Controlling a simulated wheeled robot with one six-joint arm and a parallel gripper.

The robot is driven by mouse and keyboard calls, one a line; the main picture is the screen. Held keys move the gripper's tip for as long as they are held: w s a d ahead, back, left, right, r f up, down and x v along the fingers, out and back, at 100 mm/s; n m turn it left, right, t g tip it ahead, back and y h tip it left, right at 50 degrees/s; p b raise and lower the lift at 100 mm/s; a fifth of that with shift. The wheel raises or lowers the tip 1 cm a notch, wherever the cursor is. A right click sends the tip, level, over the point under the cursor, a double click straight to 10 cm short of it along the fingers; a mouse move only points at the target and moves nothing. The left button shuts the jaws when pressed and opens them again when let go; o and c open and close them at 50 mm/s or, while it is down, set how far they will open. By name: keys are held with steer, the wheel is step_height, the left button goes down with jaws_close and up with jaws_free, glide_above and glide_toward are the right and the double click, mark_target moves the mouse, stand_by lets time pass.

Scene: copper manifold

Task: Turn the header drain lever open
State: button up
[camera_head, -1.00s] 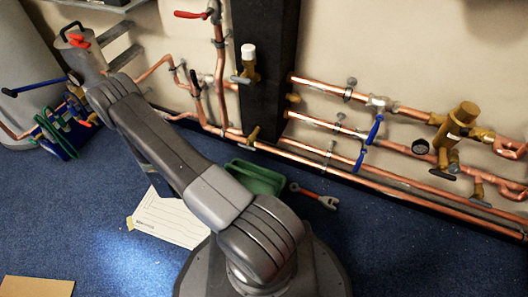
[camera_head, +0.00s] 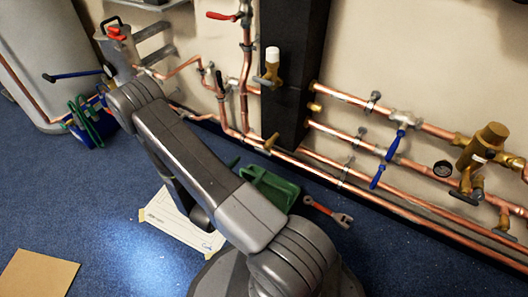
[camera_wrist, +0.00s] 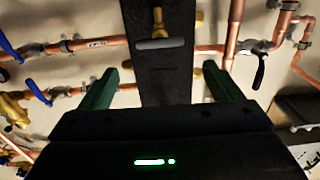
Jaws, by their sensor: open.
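My gripper (camera_wrist: 160,88) shows in the wrist view with two dark green fingers spread apart and nothing between them. Past the fingers is a brass valve (camera_wrist: 157,18) with a flat grey lever (camera_wrist: 160,43), in front of the black column. The lever lies crosswise in the picture and is apart from the fingers. In the head view, a white-capped brass valve (camera_head: 272,65) is on the column, and a small brass fitting (camera_head: 271,142) is low by the pipes. I cannot tell which lever is the header drain. My gripper is hidden behind my arm in the head view.
Copper pipes (camera_head: 420,166) run along the wall, with blue levers (camera_head: 396,143) and a brass valve body (camera_head: 480,147) at right. A red lever (camera_head: 222,16) is above. A green tray (camera_head: 268,190) and a wrench (camera_head: 328,212) lie on the blue floor. The right foreground floor is clear.

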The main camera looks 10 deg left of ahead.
mark_target(262, 152)
steer(key=b+x, duration=0.2)
steer(key=x, duration=0.8)
steer(key=shift+f, duration=0.1)
steer(key=c, duration=1)
